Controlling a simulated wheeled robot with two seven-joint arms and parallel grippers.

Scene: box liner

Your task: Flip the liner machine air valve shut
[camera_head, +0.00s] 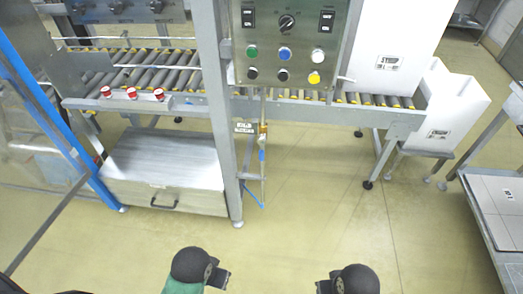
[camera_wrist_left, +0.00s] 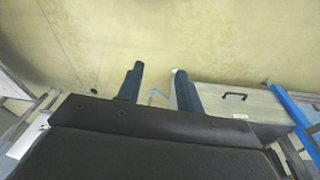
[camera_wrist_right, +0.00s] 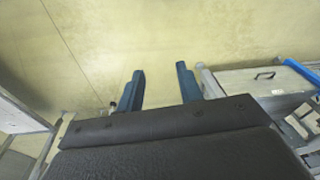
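The air valve (camera_head: 262,142) sits on a thin vertical pipe beside the grey post of the liner machine, below the control panel. It has a brass-coloured body and a small blue part, and a blue hose (camera_head: 254,197) hangs below it. It is too small to tell the handle's position. My left gripper (camera_head: 219,277) is at the bottom of the head view, well short of the valve. Its fingers are apart and empty in the left wrist view (camera_wrist_left: 158,78). My right gripper (camera_head: 324,286) is also low and away from the valve. Its fingers are apart and empty in the right wrist view (camera_wrist_right: 160,80).
The control panel (camera_head: 287,50) with buttons and a knob is above the valve. A roller conveyor (camera_head: 180,78) runs behind the post. A metal drawer box (camera_head: 165,170) stands to the left, a white bin (camera_head: 455,105) to the right. Open floor lies in front.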

